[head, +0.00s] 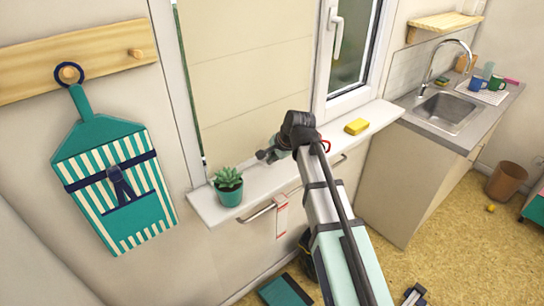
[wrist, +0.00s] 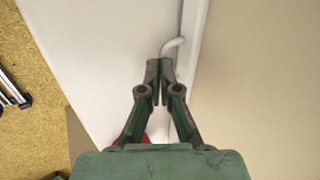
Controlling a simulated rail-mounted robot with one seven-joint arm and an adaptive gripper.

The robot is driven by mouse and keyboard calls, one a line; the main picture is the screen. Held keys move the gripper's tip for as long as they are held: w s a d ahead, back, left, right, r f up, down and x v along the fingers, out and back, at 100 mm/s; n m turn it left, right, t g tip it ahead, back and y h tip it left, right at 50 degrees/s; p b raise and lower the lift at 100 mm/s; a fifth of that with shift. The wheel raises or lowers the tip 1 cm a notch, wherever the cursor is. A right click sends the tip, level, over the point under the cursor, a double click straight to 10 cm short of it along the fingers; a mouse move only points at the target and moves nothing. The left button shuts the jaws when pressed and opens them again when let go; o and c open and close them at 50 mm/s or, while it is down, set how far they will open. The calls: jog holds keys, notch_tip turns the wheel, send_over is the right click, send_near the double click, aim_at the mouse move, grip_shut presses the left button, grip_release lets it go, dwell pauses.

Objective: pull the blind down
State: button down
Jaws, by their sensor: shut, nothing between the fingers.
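The beige blind (head: 245,75) hangs over the left window in the head view and reaches down close to the white windowsill (head: 250,184). Its lower right part is hidden behind my arm. My gripper (head: 264,155) is low in front of the blind, just above the sill. In the wrist view my gripper (wrist: 160,64) is shut and empty, its tips together. A pale curved piece (wrist: 173,44) shows just beyond the tips; I cannot tell whether they touch it. A beige surface, probably the blind (wrist: 260,70), fills the right side there.
A rail (head: 258,213) with a tag runs below the sill. A striped apron (head: 115,185) hangs at left; a sink counter (head: 445,112) is at right.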

jog(key=shift+f, duration=0.1)
jog(key=p+v, duration=0.1)
jog(key=v, duration=1.3)
jog(key=s+d+f+n+g+h+p, duration=0.1)
jog(key=s+d+f+g+p, duration=0.2)
jog(key=f, duration=0.8)
jog(key=s+d+f+n+h, duration=0.1)
jog(key=s+d+f, duration=0.4)
jog(key=f, duration=0.7)
jog(key=s+d+f+n+g+h+p, duration=0.15)
jog(key=s+f, duration=0.35)
jog(key=f, duration=0.6)
jog(key=s+d+f+n+g, duration=0.1)
jog(key=s+d+f+g, duration=0.1)
jog(key=s+f, duration=0.4)
jog(key=s+d+f+n+g+p, duration=0.1)
jog(key=s+f, duration=0.5)
jog(key=s, duration=1)
jog(key=s+d+f+n+g+p, duration=0.1)
jog(key=s+d+f+n+g, duration=0.2)
jog(key=s+f, duration=0.4)
jog(key=s+h, duration=0.1)
jog(key=s, duration=0.3)
jog(key=shift+s, duration=0.15)
jog(key=shift+d+g, duration=0.1)
jog(key=shift+g, duration=0.15)
